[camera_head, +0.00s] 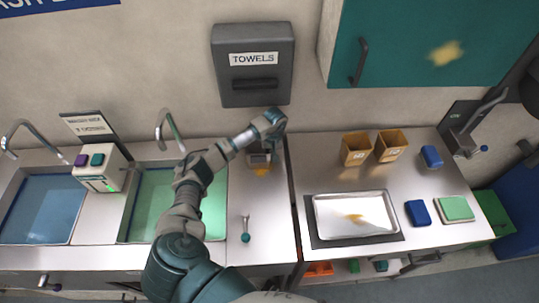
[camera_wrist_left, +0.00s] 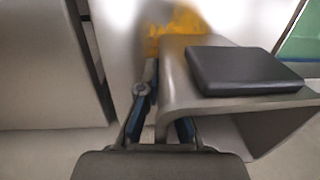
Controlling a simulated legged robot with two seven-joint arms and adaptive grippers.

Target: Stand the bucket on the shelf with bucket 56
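Two ochre buckets, a left one (camera_head: 355,149) and a right one (camera_head: 390,145), stand upright side by side at the back of the right counter. Each has a small pale label that I cannot read, so I cannot tell which is bucket 56. My left gripper (camera_head: 272,122) is over the back of the counter below the towel dispenser, well left of both buckets. In the left wrist view its fingers (camera_wrist_left: 163,118) are apart, around the edge of a grey curved device with a black pad (camera_wrist_left: 245,70). Contact is unclear. My right gripper is out of view.
A metal tray (camera_head: 355,213) with a yellow stain lies in front of the buckets. Blue blocks (camera_head: 418,212) and a green block (camera_head: 455,208) are to its right. Items sit on a lower shelf (camera_head: 345,268). Two sinks are on the left; a teal cabinet (camera_head: 420,50) hangs above.

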